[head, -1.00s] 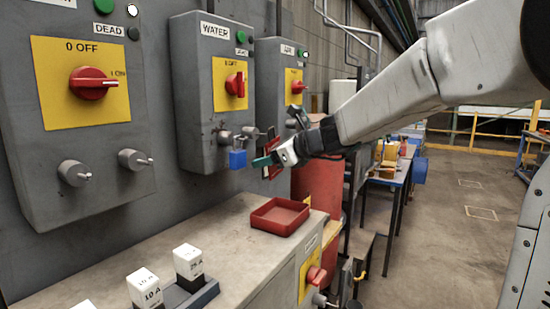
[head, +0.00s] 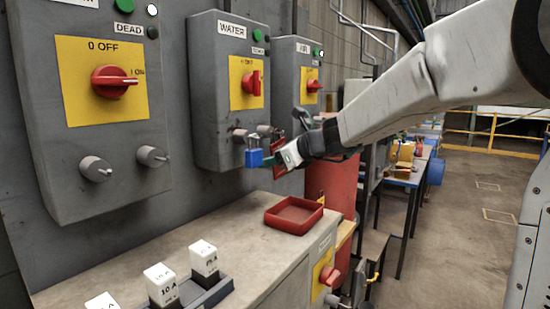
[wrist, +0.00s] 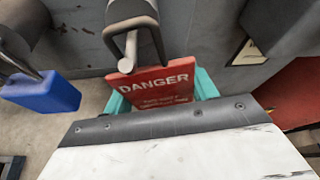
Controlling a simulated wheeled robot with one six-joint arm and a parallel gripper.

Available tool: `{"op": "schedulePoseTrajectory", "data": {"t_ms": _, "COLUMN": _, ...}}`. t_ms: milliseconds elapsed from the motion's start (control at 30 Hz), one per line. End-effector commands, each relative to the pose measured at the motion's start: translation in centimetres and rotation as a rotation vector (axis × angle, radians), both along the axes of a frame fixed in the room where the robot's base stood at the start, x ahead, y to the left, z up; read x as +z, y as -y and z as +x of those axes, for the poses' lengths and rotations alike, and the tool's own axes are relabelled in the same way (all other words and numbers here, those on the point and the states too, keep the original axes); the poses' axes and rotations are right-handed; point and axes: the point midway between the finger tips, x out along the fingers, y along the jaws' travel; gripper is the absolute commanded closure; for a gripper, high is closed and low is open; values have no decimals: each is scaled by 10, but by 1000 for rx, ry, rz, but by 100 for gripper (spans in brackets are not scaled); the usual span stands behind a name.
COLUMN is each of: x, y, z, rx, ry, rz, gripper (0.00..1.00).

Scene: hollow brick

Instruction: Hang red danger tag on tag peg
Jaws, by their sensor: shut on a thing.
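My gripper (head: 270,160), with teal fingertips, is shut on the red danger tag (head: 280,147), which is partly hidden in the head view. In the wrist view the tag (wrist: 158,83) is upright between the teal fingers (wrist: 205,84), its "DANGER" lettering towards the camera. The tag peg (wrist: 130,12) is a grey cylinder just above the tag, on the WATER box (head: 228,80). A pale metal bar or loop reaches from it down to the tag's top; I cannot tell whether the tag is around the pin. The peg also shows in the head view (head: 264,130).
A blue padlock (head: 254,158) hangs from the neighbouring peg (head: 239,135), close left of my gripper; it also shows in the wrist view (wrist: 42,91). A red tray (head: 294,214) sits on the bench below. White-topped fuses (head: 204,258) stand at the front.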

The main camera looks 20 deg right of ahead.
Motion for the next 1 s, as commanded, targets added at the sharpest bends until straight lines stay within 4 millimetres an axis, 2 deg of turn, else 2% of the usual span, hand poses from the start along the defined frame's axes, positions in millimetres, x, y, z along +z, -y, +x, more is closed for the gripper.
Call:
{"op": "schedulePoseTrajectory", "data": {"t_ms": 300, "x": 0, "y": 0, "z": 0, "rx": 0, "ry": 0, "rz": 0, "gripper": 64}}
{"op": "schedulePoseTrajectory", "data": {"t_ms": 333, "x": 0, "y": 0, "z": 0, "rx": 0, "ry": 0, "rz": 0, "gripper": 34}}
{"op": "schedulePoseTrajectory", "data": {"t_ms": 400, "x": 0, "y": 0, "z": 0, "rx": 0, "ry": 0, "rz": 0, "gripper": 17}}
{"op": "schedulePoseTrajectory", "data": {"t_ms": 767, "x": 2, "y": 3, "z": -4, "rx": -1, "ry": 1, "rz": 0, "gripper": 17}}
{"op": "schedulePoseTrajectory", "data": {"t_ms": 1000, "x": 17, "y": 22, "z": -34, "rx": -3, "ry": 3, "rz": -1, "gripper": 17}}
